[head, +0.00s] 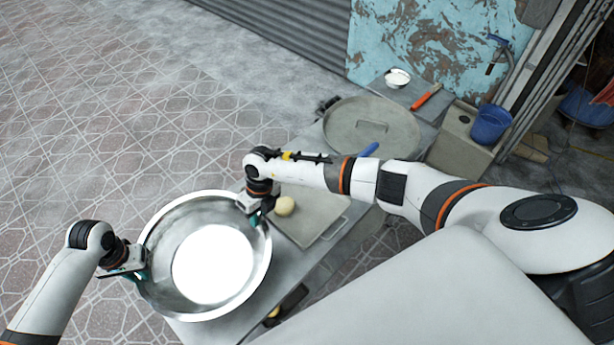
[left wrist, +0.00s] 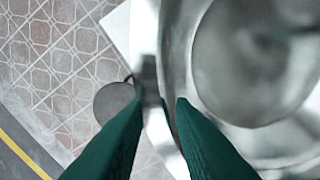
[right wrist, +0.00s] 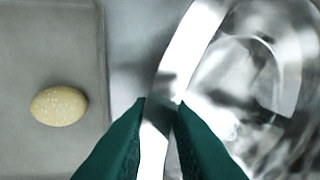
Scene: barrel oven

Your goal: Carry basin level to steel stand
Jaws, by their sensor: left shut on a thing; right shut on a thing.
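The basin (head: 178,297) is a wide shiny metal bowl with a bright round patch on its bottom. In the head view it is at the lower left, over the near end of the grey table, and looks about level. My left gripper (head: 140,273) is shut on its left rim. My right gripper (head: 254,212) is shut on its upper right rim. The left wrist view shows the rim between the green fingers (left wrist: 162,112), and the right wrist view shows the same at the fingers (right wrist: 162,103). I cannot tell which surface is the steel stand.
A grey tray (head: 318,222) with a pale round dough piece (head: 285,206) lies right beside the basin. Farther back are a large round lid (head: 350,135), a white bowl (head: 397,78), an orange-handled tool (head: 427,96) and a blue bucket (head: 490,124). Tiled floor at left is clear.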

